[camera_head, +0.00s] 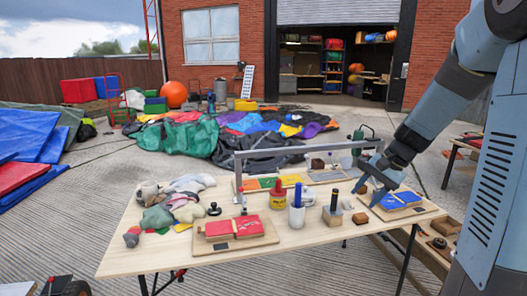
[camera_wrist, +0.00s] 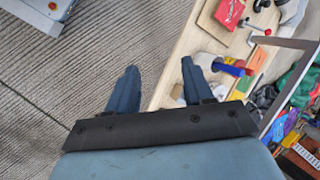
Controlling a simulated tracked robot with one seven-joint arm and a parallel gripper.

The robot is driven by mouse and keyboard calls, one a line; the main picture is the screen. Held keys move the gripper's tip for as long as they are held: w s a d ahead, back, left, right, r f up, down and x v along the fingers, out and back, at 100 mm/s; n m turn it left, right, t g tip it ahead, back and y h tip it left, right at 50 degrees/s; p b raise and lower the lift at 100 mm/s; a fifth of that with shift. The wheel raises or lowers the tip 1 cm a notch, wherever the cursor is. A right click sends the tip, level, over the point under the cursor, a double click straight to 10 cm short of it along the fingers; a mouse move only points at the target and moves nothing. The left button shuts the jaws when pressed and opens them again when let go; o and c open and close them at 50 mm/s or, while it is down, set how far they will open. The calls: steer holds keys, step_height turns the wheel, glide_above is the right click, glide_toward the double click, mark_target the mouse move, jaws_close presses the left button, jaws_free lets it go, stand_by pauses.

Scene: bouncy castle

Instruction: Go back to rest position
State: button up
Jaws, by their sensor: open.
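My gripper (camera_head: 367,194) is open at the end of my blue-grey arm, over the right part of the wooden table (camera_head: 300,243) in the head view. It is just left of a blue patch (camera_head: 402,200) on a board and above a small brown block (camera_head: 361,218). In the wrist view my gripper (camera_wrist: 160,78) shows two dark blue fingers spread apart with nothing between them. The table edge and grey ground lie below. Whether the fingers touch anything on the table I cannot tell.
Open concrete lies left of the table.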

steer(key=s+a+r+n+t+h, duration=0.2)
steer(key=s+r, duration=0.3)
steer(key=s, duration=0.6)
steer(key=s+a+r+n+t+h, duration=0.2)
steer(key=s+r+n, duration=0.3)
steer(key=s, duration=0.5)
steer(key=shift+s+a+r+h, duration=0.4)
steer(key=shift+a+h, duration=0.1)
steer(key=shift+a, duration=0.2)
stand_by(0.9)
